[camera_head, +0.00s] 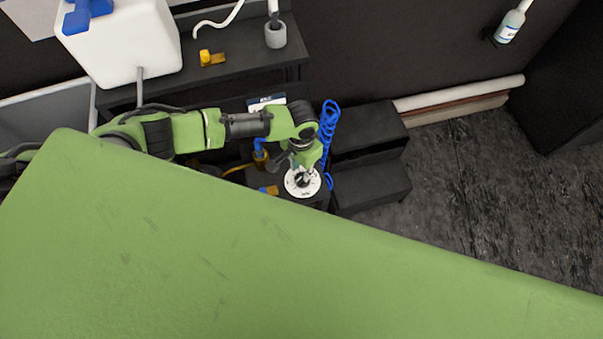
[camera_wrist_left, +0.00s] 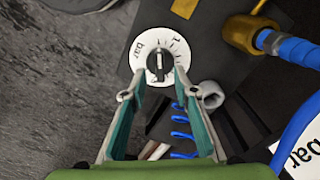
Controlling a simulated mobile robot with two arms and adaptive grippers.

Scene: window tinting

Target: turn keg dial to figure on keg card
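The keg dial (camera_head: 302,183) is a white disc with a black knob, on a dark box below my left gripper (camera_head: 304,168). In the left wrist view, the dial (camera_wrist_left: 139,57) shows "bar" lettering, tick marks and a pale pointer bar on the knob. My left gripper (camera_wrist_left: 160,78) is open there, fingertips apart at either side of the knob's near edge; I cannot tell whether they touch it. A white card (camera_head: 266,102) stands behind my arm. A card reading "bar" (camera_wrist_left: 303,148) is cut off at the lower right; its figure is out of frame. My right gripper is not in view.
A blue coiled hose (camera_head: 328,130) hangs close beside my left gripper. A brass fitting with a blue hose (camera_wrist_left: 243,33) sits near the dial. Black steps (camera_head: 370,185) stand to the right. A white canister (camera_head: 125,45) is on the shelf; a large green surface fills the foreground.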

